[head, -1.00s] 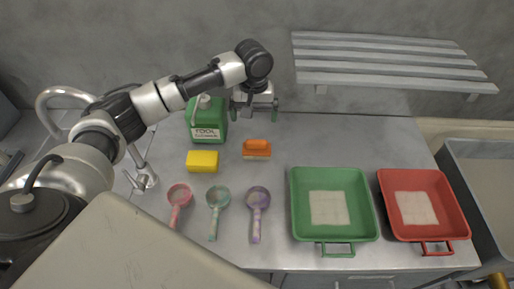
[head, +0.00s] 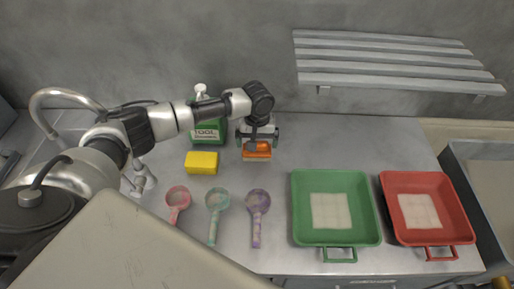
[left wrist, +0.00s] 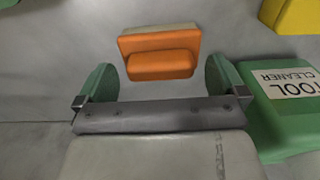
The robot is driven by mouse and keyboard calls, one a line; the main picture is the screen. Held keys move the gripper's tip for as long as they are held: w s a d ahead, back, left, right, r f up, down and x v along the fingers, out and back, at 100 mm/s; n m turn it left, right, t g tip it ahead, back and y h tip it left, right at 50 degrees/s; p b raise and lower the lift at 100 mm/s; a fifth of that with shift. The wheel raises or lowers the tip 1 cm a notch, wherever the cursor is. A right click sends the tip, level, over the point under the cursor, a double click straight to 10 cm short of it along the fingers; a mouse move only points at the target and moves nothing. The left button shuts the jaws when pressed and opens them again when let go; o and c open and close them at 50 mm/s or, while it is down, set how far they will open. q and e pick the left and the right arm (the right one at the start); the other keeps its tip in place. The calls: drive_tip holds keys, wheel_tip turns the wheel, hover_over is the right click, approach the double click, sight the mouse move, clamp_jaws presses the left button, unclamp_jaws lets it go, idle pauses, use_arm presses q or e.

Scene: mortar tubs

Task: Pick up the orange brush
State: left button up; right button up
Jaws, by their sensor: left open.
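The orange brush (head: 257,149) lies on the grey counter, with a pale strip along one long side. In the left wrist view the brush (left wrist: 159,57) shows whole, just beyond the fingertips and between their lines. My left gripper (head: 258,140) is over the brush with its fingers apart, one toward each end of it. In the left wrist view the green fingers of the gripper (left wrist: 160,78) are wide apart with nothing between them. I cannot tell how high above the counter they are. My right gripper is not in view.
A green tool cleaner bottle (head: 208,130) stands close left of the gripper. A yellow sponge (head: 202,162) lies left of the brush. Pink (head: 177,197), teal (head: 217,199) and purple (head: 258,202) scoops lie in front. Green (head: 361,235) and red (head: 455,232) tubs stand right; a slatted shelf (head: 395,64) hangs behind.

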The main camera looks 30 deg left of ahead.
use_arm(q)
drive_tip(key=shift+f, duration=0.65)
drive_tip(key=c, duration=1)
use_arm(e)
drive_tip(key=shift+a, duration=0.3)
use_arm(q)
drive_tip(key=shift+r, duration=0.1)
wheel_tip(320, 180, up, 10)
drive_tip(key=shift+b, duration=0.75)
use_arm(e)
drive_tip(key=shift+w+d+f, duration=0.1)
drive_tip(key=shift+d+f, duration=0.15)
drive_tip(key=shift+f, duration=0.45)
